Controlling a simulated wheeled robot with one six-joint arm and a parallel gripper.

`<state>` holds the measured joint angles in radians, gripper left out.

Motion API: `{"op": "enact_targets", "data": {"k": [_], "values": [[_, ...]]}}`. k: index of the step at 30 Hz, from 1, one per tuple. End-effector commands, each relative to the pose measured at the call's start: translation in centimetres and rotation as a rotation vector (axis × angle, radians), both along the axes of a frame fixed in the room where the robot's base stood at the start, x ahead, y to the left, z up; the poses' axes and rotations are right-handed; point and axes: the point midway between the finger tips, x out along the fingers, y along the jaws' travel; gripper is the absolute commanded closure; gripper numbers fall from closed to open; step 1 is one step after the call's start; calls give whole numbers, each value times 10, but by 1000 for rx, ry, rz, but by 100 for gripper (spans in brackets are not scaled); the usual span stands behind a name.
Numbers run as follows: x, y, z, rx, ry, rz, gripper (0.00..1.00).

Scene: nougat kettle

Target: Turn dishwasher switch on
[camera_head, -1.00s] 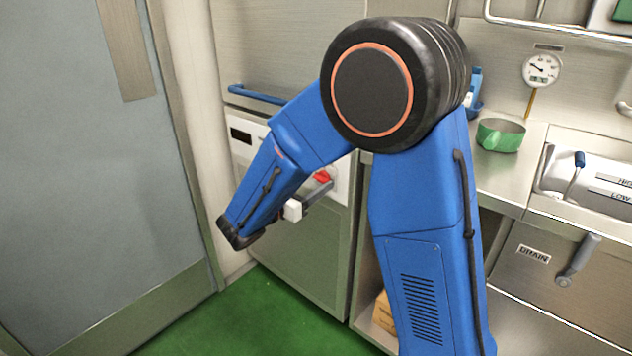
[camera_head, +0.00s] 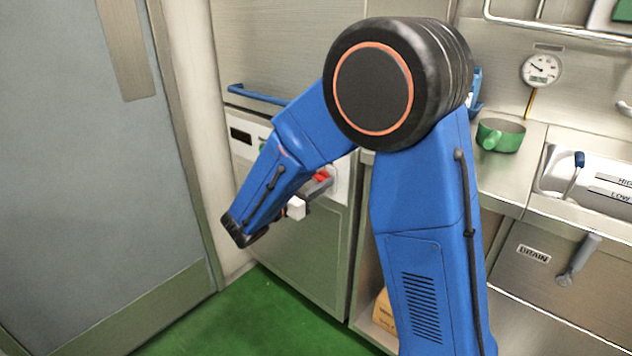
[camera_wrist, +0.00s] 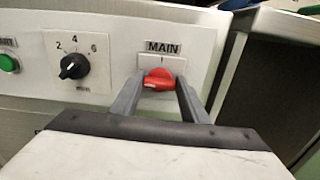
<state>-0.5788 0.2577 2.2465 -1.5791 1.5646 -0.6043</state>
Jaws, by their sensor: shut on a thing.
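The dishwasher (camera_head: 300,255) is a steel-fronted unit with a white control panel (camera_wrist: 110,48). In the wrist view its red switch (camera_wrist: 158,79) sits below the label MAIN, on the right part of the panel. The switch's pale mark points to the left, a little downward. My gripper (camera_wrist: 160,85) is shut on the red switch, with one grey finger on each side of it. In the head view the switch (camera_head: 321,176) shows as a bit of red beside the gripper fingers, and my blue arm hides part of the panel.
A black dial (camera_wrist: 74,66) and a green button (camera_wrist: 9,63) sit left of the switch. A blue handle bar (camera_head: 258,95) runs above the panel. A grey door (camera_head: 80,190) stands left. A green pot (camera_head: 501,136) stands on the right counter.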

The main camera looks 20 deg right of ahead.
Motion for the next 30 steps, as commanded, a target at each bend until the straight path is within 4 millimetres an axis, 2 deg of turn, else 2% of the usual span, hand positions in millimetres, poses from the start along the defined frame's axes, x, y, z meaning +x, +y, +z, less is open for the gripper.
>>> {"op": "enact_targets", "data": {"k": [8, 30], "values": [[-1, 0, 0, 88, -132, 0, 82], [-3, -2, -2, 474, -709, 0, 82]]}}
